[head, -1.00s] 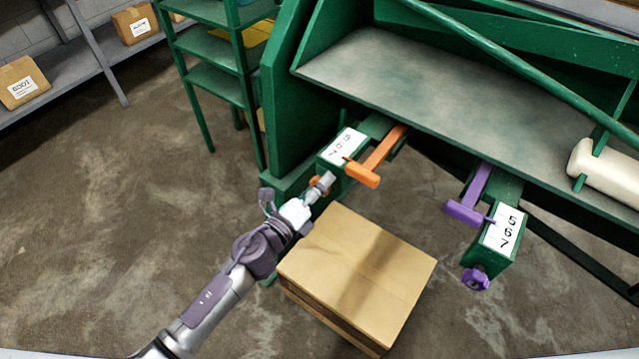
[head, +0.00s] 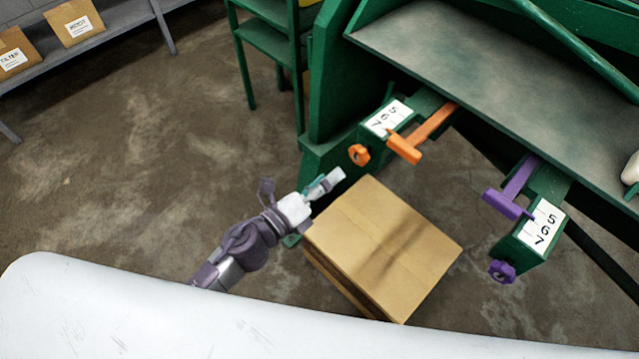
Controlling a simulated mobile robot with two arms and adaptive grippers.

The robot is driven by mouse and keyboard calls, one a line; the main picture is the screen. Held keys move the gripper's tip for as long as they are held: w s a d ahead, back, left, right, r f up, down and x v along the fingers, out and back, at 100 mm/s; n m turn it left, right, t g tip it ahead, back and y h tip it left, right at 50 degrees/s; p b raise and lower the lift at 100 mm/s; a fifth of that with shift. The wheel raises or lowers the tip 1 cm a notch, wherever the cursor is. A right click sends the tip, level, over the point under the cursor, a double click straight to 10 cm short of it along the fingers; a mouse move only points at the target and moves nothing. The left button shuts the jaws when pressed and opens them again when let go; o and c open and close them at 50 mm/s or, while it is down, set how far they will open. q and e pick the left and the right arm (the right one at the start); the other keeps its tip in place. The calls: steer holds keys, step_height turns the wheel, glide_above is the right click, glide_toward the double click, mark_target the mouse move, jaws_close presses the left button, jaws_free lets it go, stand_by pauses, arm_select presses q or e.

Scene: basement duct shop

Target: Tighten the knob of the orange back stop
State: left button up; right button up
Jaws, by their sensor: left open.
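The orange back stop (head: 432,124) is a bar with a crosspiece, sliding out of a green bracket with a 5-6-7 scale plate (head: 388,118). Its orange knob (head: 359,155) sits on the bracket's near left end and is fully visible. My left gripper (head: 335,178) is open and empty, below and left of the knob, apart from it. The purple back stop (head: 520,186) with its purple knob (head: 501,271) is on a second bracket to the right. My right gripper is not in view.
A cardboard box (head: 385,245) stands on the floor below the brackets, close to my left gripper. The green machine's grey bed (head: 500,70) is above. Green shelving (head: 270,40) stands behind. A white surface (head: 150,315) fills the bottom edge. Floor at left is clear.

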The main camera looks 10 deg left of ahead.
arm_select(q)
steer(key=shift+v, duration=1.2)
